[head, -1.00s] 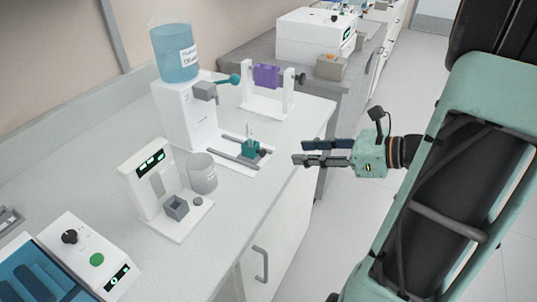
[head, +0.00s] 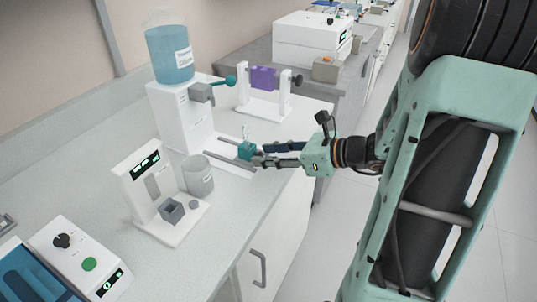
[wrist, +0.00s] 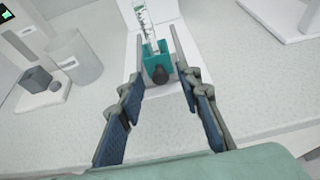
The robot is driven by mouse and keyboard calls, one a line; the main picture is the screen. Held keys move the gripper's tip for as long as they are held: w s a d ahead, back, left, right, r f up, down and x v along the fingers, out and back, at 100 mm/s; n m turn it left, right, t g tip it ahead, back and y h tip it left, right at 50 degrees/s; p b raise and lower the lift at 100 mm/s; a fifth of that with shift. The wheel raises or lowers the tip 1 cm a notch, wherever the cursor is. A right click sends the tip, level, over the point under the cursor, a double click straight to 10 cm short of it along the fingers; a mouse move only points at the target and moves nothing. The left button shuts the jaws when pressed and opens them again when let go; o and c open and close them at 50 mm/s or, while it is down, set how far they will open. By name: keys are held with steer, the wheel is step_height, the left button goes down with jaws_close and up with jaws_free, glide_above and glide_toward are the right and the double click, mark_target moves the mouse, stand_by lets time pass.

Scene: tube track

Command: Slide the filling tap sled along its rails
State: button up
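The teal tap sled (head: 246,150) sits on grey rails (head: 231,159) on a white base in front of the dispenser (head: 183,115). It holds a clear tube (head: 245,132) upright. In the wrist view the sled (wrist: 156,58) lies between the rails, with a dark round knob (wrist: 159,75) facing me. My gripper (head: 260,156) has reached the counter from the right, its fingertips close to the sled. In the wrist view my gripper (wrist: 160,95) is open, its fingers spread either side of the knob's line and apart from it. The dispenser carries a blue bottle and a teal-knobbed tap (head: 228,82).
A grey beaker (head: 197,176) and a white device with a display (head: 146,184) stand left of the rails. A white stand with a purple block (head: 264,79) is behind. The counter in front of the rails is clear.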

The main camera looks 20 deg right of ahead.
mark_target(244, 145)
jaws_close()
steer(key=w+a, duration=0.5)
steer(key=w, duration=0.1)
steer(key=shift+a+b, duration=0.4)
steer(key=shift+w+a+r, duration=0.1)
steer(key=shift+w+a, duration=0.2)
steer(key=shift+a, duration=0.05)
jaws_free()
steer(key=shift+w+a, duration=0.1)
